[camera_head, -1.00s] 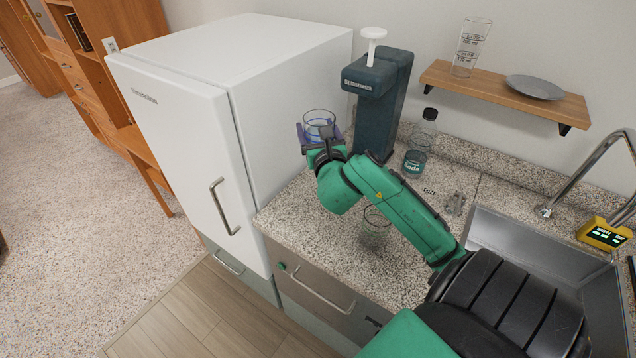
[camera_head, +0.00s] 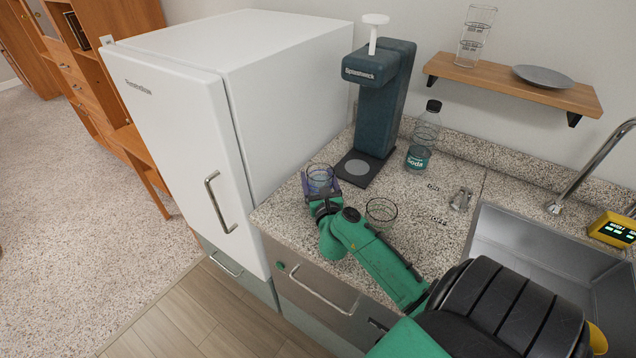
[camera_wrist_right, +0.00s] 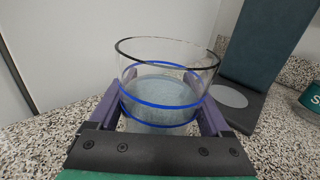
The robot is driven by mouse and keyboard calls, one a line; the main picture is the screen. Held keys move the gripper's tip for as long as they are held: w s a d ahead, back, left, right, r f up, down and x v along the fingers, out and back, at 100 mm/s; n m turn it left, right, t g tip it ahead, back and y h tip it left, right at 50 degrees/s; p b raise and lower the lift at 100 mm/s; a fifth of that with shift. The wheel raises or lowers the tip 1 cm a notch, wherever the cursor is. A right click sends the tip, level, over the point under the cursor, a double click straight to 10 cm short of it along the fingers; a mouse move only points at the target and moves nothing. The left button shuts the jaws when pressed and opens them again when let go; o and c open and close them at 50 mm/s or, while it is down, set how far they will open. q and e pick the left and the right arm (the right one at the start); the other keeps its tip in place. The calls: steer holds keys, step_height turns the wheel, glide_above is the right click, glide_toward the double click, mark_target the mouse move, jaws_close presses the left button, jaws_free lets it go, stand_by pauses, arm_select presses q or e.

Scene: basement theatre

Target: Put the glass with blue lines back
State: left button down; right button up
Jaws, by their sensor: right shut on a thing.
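The glass with blue lines (camera_wrist_right: 168,92) is clear, with a dark rim and two blue rings, and stands upright between my right gripper's purple fingers. It looks to hold some clear liquid. In the head view the same glass (camera_head: 320,176) is low over the granite counter, left of the soda machine's base; whether it touches the counter I cannot tell. My right gripper (camera_head: 322,187) is shut on it, and the fingers (camera_wrist_right: 164,100) show on both sides in the wrist view. My left gripper is not in view.
The soda machine (camera_head: 376,105) stands just behind the glass, the white fridge (camera_head: 180,110) to its left. Another clear glass (camera_head: 381,211) is right of my gripper. A soda bottle (camera_head: 422,140) and the sink (camera_head: 530,255) are further right. A shelf (camera_head: 520,83) holds a marked glass (camera_head: 476,38) and grey plate (camera_head: 541,76).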

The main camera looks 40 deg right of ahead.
steer(key=shift+f, duration=0.25)
steer(key=o, duration=1.4)
steer(key=shift+o, duration=0.2)
steer(key=b+v, duration=0.2)
steer(key=v, duration=0.9)
steer(key=shift+s+f, duration=0.1)
steer(key=shift+s+a, duration=0.25)
steer(key=shift+s, duration=0.15)
